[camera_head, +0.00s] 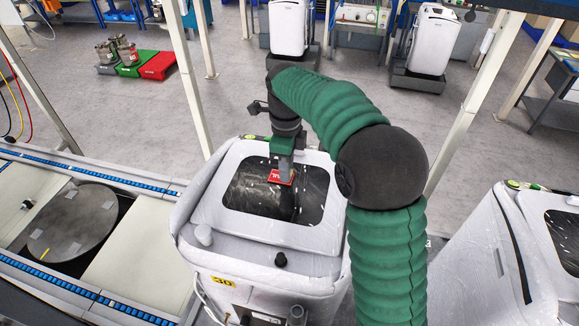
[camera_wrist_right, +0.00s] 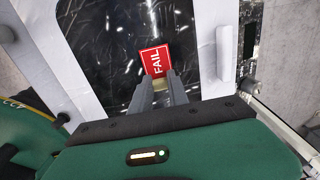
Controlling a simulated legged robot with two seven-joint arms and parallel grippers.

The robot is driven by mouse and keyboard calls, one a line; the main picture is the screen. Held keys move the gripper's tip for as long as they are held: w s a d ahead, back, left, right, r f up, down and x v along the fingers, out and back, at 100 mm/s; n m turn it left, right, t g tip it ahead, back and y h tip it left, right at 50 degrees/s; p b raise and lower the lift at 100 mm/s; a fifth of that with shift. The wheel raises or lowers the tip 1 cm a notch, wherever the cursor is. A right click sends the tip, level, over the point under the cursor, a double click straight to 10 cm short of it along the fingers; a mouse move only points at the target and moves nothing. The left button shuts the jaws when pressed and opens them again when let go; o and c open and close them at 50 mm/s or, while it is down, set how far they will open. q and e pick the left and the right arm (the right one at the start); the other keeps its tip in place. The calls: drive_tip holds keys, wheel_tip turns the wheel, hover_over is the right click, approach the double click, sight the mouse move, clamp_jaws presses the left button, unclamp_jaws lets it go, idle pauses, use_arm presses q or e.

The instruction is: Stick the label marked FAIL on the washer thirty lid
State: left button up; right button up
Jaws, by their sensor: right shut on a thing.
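The washer marked 30 (camera_head: 222,281) stands in the middle of the head view, wrapped in clear film. Its lid (camera_head: 245,211) has a dark window in a pale frame; the dark window also fills the upper part of the right wrist view (camera_wrist_right: 110,50). My right gripper (camera_head: 285,172) is over the lid window, shut on the red FAIL label (camera_head: 281,177). In the right wrist view the label (camera_wrist_right: 156,60) shows white FAIL lettering beyond the fingertips (camera_wrist_right: 157,82). It is at or just above the window; I cannot tell if it touches. My left gripper is not in view.
A second wrapped washer (camera_head: 490,260) stands at the right. A conveyor with blue roller strips (camera_head: 95,177) and a round dark plate (camera_head: 75,222) lies at the left. White posts (camera_head: 188,80) rise behind the washer. Open grey floor (camera_head: 245,90) lies beyond.

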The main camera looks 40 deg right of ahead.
drive_tip(key=shift+a+r, duration=0.2)
drive_tip(key=shift+a, duration=0.2)
drive_tip(key=shift+s+a, duration=0.1)
drive_tip(key=shift+a, duration=0.05)
drive_tip(key=shift+d+f, duration=0.1)
drive_tip(key=shift+d, duration=0.6)
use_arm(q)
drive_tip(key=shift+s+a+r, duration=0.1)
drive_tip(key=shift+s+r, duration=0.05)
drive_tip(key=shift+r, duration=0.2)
use_arm(e)
drive_tip(key=shift+s, duration=0.1)
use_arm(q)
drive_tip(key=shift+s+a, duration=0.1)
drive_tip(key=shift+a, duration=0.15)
use_arm(e)
drive_tip(key=shift+s+a, duration=0.1)
drive_tip(key=shift+a, duration=0.2)
drive_tip(key=shift+a+p, duration=0.3)
drive_tip(key=shift+a, duration=0.05)
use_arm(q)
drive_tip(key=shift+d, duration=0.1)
use_arm(e)
drive_tip(key=shift+d, duration=0.15)
